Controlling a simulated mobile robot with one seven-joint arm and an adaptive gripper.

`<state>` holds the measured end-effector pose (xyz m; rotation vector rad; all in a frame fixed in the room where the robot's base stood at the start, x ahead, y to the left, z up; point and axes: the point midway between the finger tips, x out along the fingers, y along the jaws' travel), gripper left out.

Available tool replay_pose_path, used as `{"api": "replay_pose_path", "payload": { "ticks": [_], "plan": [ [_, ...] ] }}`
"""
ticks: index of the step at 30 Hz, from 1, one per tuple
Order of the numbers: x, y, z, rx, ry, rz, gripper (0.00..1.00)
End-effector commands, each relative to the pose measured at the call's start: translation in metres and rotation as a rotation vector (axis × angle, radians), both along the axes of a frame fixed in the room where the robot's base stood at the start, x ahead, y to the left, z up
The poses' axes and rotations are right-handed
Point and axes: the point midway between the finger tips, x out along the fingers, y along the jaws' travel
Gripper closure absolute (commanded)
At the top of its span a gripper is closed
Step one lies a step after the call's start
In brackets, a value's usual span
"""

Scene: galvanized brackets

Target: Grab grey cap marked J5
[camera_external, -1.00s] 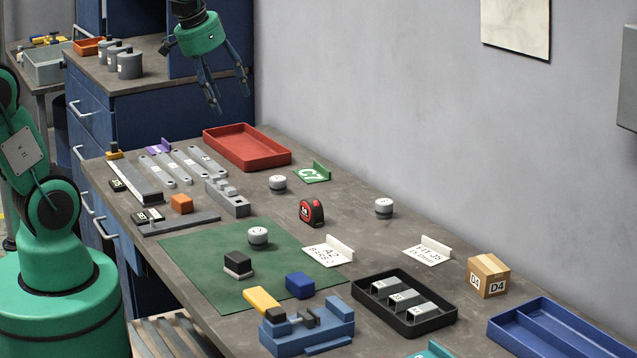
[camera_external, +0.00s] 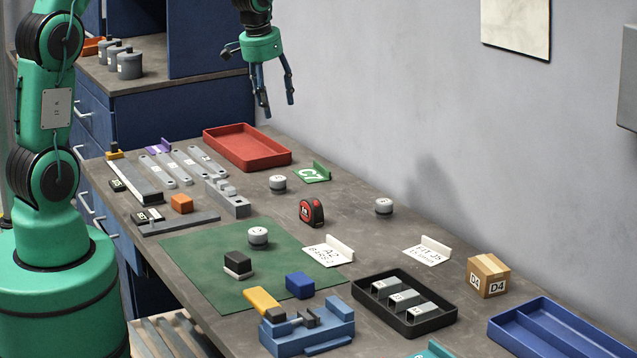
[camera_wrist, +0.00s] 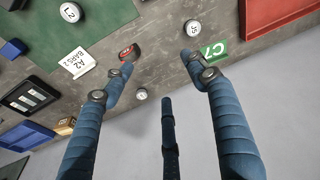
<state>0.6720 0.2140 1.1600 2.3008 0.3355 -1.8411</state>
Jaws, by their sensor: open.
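Three small grey caps with white labelled tops stand upright on the bench. One cap (camera_external: 277,184) is beside the green C7 card; in the wrist view (camera_wrist: 193,28) its label looks like J5, though small. A second cap (camera_external: 257,237) is on the green mat; its label looks like L2 in the wrist view (camera_wrist: 70,12). A third cap (camera_external: 383,207) is nearer the wall; its label is unreadable in the wrist view (camera_wrist: 141,94). My gripper (camera_external: 279,106) is open and empty, high above the bench's far end. Its spread fingers (camera_wrist: 159,58) show in the wrist view.
A red tray (camera_external: 247,158), green C7 card (camera_external: 313,174) and tape measure (camera_external: 312,211) are near the caps. A white card reading FIT J5 (camera_external: 428,251) is farther right. The wall (camera_external: 380,100) bounds the bench's back. Several grey cylinders (camera_external: 129,66) stand on the cabinet.

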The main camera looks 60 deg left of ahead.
Motion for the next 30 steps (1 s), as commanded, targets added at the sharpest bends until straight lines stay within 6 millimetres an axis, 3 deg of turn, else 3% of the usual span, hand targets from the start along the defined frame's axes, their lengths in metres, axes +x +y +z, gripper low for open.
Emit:
{"api": "replay_pose_path", "payload": {
  "ticks": [9,18,24,30],
  "plan": [
    [0.039,0.062,-0.062,-0.019,0.052,0.057,0.42],
    [0.057,0.107,-0.118,-0.033,0.087,0.097,0.42],
    [0.06,0.118,-0.133,-0.036,0.093,0.106,0.42],
    [0.06,0.118,-0.134,-0.037,0.094,0.107,0.42]
  ]
}}
